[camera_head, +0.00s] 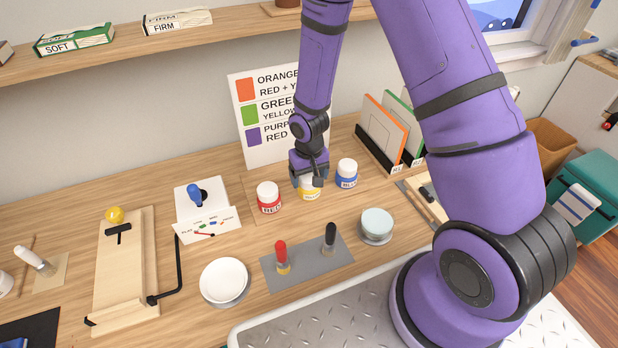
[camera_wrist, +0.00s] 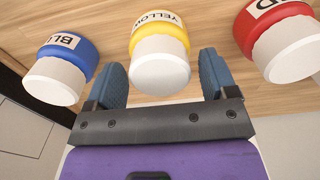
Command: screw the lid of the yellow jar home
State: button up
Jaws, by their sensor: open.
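The yellow jar (camera_head: 309,193) stands upright on the wooden table between the red and blue jars, partly hidden by my gripper in the head view. In the wrist view the yellow jar (camera_wrist: 160,38) shows its label and its white lid (camera_wrist: 160,75) sits on top. I cannot tell how tightly the lid is turned. My gripper (camera_wrist: 160,82) is open, its two blue fingers on either side of the white lid, with gaps at both sides. In the head view my gripper (camera_head: 308,180) points down at the yellow jar.
The red jar (camera_head: 269,203) and blue jar (camera_head: 347,178) stand close on either side, both with white lids. A colour chart (camera_head: 258,140) stands behind. In front are a grey mat (camera_head: 305,268) with two brushes, a white bowl (camera_head: 224,281) and a pale round container (camera_head: 376,222).

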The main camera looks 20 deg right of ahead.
jog(key=c, duration=0.7)
jog(key=shift+r, duration=0.15)
dwell(1.5)
